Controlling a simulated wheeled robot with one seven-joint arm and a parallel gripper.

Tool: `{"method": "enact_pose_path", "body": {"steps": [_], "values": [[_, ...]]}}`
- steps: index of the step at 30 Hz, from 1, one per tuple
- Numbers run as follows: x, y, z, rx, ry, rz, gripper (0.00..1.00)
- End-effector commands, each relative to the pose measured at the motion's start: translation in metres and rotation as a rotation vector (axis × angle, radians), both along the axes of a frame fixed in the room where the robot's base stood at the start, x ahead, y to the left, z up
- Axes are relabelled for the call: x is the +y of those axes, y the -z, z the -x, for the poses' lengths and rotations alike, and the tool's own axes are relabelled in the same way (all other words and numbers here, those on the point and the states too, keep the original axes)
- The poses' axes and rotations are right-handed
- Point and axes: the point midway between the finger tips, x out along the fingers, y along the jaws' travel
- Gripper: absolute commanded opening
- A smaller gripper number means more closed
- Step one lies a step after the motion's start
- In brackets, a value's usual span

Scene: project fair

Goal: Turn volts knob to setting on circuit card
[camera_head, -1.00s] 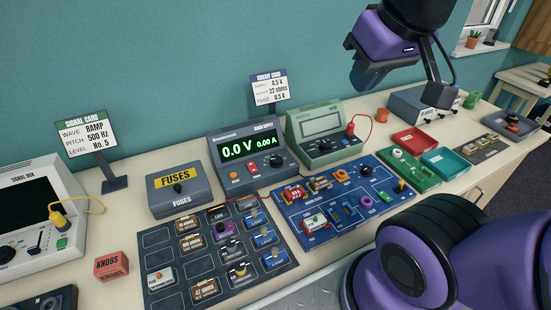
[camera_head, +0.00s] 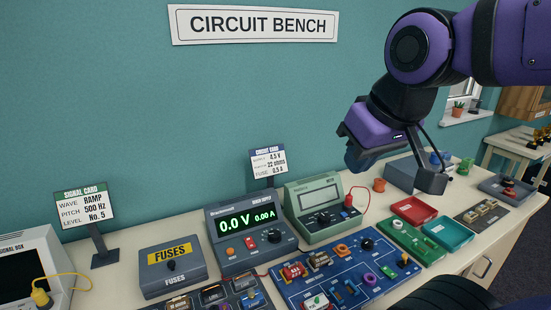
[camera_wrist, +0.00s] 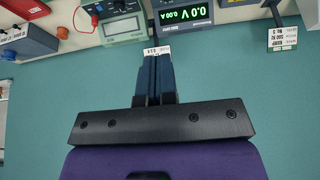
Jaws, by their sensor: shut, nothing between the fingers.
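The bench supply (camera_head: 243,235) is a dark grey box on the table, its green display reading 0.0 V and 0.00 A. A large black knob (camera_head: 275,236) sits on its sloped front, probably the volts knob; its label is too small to read. The circuit card (camera_head: 268,161) stands behind it, showing 4.5 V, 22 ohms and 0.5 A. My gripper (camera_head: 357,162) is shut and empty, raised well above the bench, right of the supply. In the wrist view, its closed fingers (camera_wrist: 158,62) point toward the card and supply (camera_wrist: 185,16), seen upside down; the knob is not visible there.
A green meter (camera_head: 322,211) with a red plug and lead stands right of the supply. A fuses box (camera_head: 172,267) stands left. A blue circuit board (camera_head: 330,290) lies in front. Red (camera_head: 415,211) and teal (camera_head: 449,234) trays lie further right.

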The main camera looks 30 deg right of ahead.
Motion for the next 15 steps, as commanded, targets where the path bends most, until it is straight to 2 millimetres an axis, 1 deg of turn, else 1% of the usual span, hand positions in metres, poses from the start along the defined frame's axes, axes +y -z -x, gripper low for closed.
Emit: {"method": "enact_pose_path", "body": {"steps": [6, 11, 12, 14, 15], "values": [[0.0, 0.0, 0.0, 0.0, 0.0, 0.0, 0.0], [0.0, 0.001, -0.006, 0.01, -0.001, -0.002, 0.37], [0.0, 0.001, -0.01, 0.016, -0.003, -0.003, 0.46], [0.001, 0.003, -0.019, 0.031, -0.005, -0.007, 0.6], [0.001, 0.005, -0.027, 0.044, -0.006, -0.009, 0.65]]}}
